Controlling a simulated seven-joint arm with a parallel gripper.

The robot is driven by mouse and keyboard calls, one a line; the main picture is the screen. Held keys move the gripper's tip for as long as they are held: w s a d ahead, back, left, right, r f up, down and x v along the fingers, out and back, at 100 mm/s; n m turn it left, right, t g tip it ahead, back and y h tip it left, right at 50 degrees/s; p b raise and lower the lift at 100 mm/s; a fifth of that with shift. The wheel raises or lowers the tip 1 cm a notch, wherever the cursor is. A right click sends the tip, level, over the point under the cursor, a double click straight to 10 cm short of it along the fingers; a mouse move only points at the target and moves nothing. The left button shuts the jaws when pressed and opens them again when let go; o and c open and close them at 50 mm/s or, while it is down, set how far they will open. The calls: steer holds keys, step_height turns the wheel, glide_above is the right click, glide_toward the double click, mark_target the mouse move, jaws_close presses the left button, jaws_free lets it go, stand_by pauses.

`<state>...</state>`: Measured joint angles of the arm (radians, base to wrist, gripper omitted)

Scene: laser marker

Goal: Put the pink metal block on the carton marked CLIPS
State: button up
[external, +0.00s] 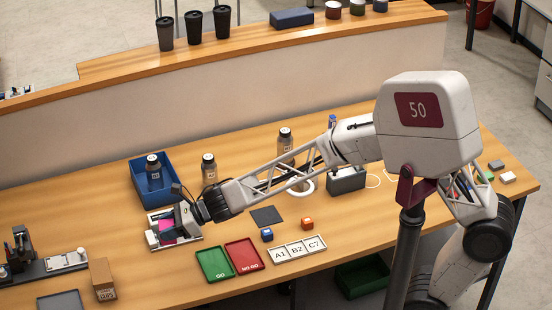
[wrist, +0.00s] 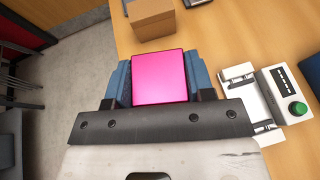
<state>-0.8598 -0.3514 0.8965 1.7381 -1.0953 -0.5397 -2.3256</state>
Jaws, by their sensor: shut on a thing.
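The pink metal block (wrist: 160,77) sits between the two blue-grey fingers of my gripper (wrist: 159,68), which is shut on it. In the external view the pink block (external: 167,228) is partly hidden by my gripper (external: 171,227), over or near a white device. The brown carton marked CLIPS (external: 103,280) stands near the table's front edge, left of my gripper and nearer the camera. In the wrist view the carton (wrist: 152,20) shows just beyond the block, apart from it. Its top looks bare.
The white device (wrist: 286,95) with a green button lies beside my gripper. A blue bin (external: 137,180) with a bottle stands behind. Green (external: 214,264) and red (external: 244,256) trays lie to the right. A dark fixture (external: 30,268) and grey tray (external: 60,301) flank the carton.

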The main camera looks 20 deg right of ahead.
steer(key=s+a+f+n+g, duration=0.1)
steer(key=s+a+n+g, duration=0.1)
steer(key=s+a, duration=0.4)
steer(key=a, duration=0.2)
steer(key=shift+s+a+f+g, duration=0.15)
steer(key=shift+a+f+g, duration=0.15)
steer(key=shift+f, duration=0.1)
glide_above(100, 271)
steer(key=shift+f, duration=0.75)
stand_by(0.4)
steer(key=shift+f, duration=1.8)
steer(key=shift+f, duration=0.1)
steer(key=o, duration=1.1)
